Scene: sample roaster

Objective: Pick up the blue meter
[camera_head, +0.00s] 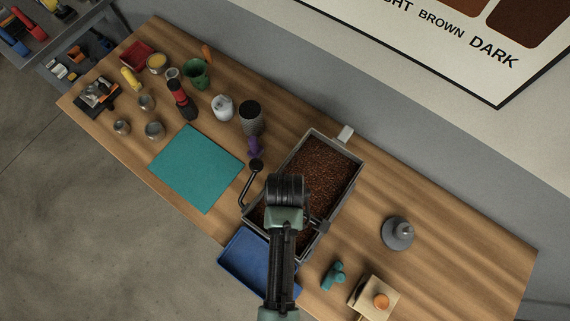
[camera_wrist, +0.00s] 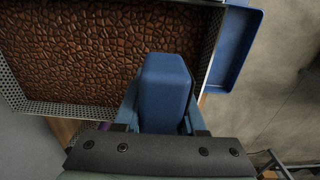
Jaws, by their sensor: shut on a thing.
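The blue meter (camera_wrist: 165,85) is a blocky blue body with a tapered top, upright in the middle of the wrist view. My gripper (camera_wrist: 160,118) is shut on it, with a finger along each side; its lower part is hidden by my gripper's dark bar. Behind it in the wrist view is the bean-filled tray. In the head view my wrist (camera_head: 286,190) is over the front part of that tray; the meter and fingertips are hidden beneath it.
The metal tray of brown beans (camera_head: 349,147) has perforated walls. A blue tray (camera_head: 240,262) lies beside its front. A teal mat (camera_head: 196,168) is to the left, with cups and jars behind. A grey domed object (camera_head: 397,233) and teal piece (camera_head: 333,276) stand right.

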